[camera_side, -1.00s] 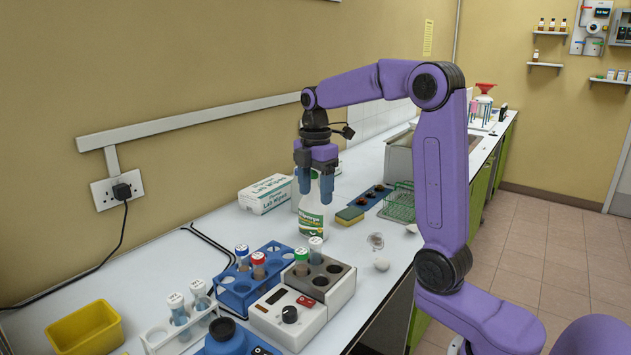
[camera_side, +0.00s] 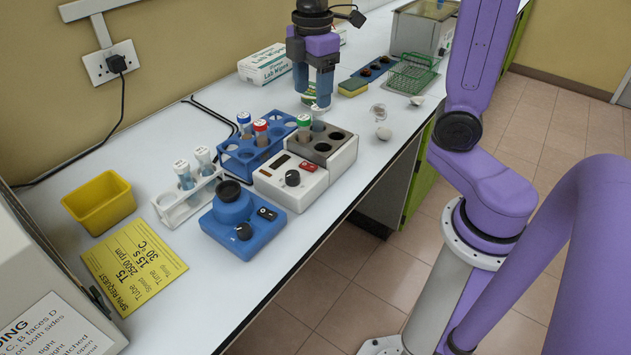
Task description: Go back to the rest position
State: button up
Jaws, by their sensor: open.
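My gripper (camera_side: 312,92) is open and points down, above and behind the grey heating block (camera_side: 336,150). In this view its fingertips overlap the white-capped tube (camera_side: 318,112) in that block; I cannot tell whether they touch it. A green-capped tube (camera_side: 304,122) stands beside it in the block.
A blue rack (camera_side: 232,158) holds a red-capped and a blue-capped tube. A white rack (camera_side: 170,209) holds two tubes. A blue mixer (camera_side: 218,222), yellow bin (camera_side: 100,200), and yellow request card (camera_side: 135,262) are in front. A wipes box (camera_side: 265,66) stands behind.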

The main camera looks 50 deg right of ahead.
jog(key=s+a+f+m, duration=0.1)
jog(key=s+a+f, duration=0.1)
jog(key=s, duration=0.8)
jog(key=s+a+f+m, duration=0.1)
jog(key=s+f, duration=0.3)
jog(key=s, duration=0.7)
jog(key=shift+s+a+f, duration=0.2)
jog(key=shift+a+f, duration=0.2)
jog(key=shift+c, duration=0.4)
